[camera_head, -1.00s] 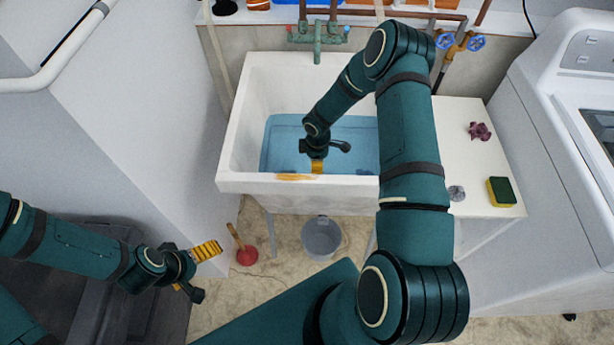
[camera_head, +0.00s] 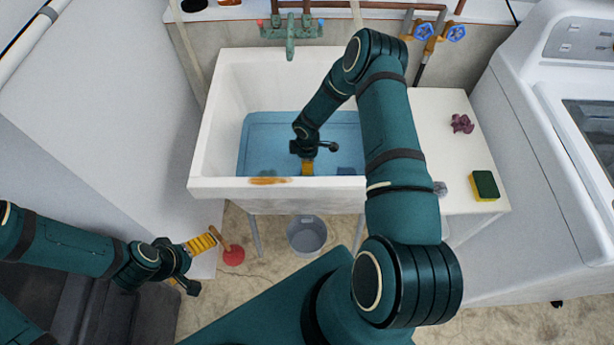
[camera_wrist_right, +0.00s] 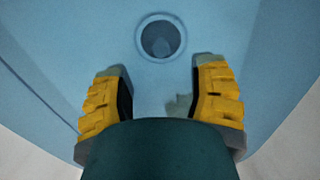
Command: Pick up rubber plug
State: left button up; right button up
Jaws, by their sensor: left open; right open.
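I cannot clearly pick out a rubber plug. In the right wrist view a round drain ring (camera_wrist_right: 160,38) with a dark centre lies in the blue basin floor; whether a plug fills it I cannot tell. A small pale grey patch (camera_wrist_right: 178,105) shows between the fingers, too unclear to name. My right gripper (camera_wrist_right: 160,68) is open and empty, its yellow fingers apart and pointing toward the drain ring. In the head view it (camera_head: 308,168) is down inside the sink (camera_head: 215,120), near the front wall. My left gripper (camera_head: 192,262) is open and empty, outside the sink at lower left.
A yellow-green sponge (camera_head: 484,186), a purple crumpled thing (camera_head: 461,124) and a small silvery round thing (camera_head: 440,188) lie on the white side counter (camera_head: 455,160). A red plunger (camera_head: 233,255) stands near my left gripper. A grey bucket (camera_head: 307,235) is under the sink.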

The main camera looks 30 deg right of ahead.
notch_tip(320, 180, down, 8)
jog(key=shift+a+r+b, duration=0.1)
jog(key=shift+r+b, duration=0.1)
jog(key=shift+b, duration=0.1)
grip_shut()
dwell(0.3)
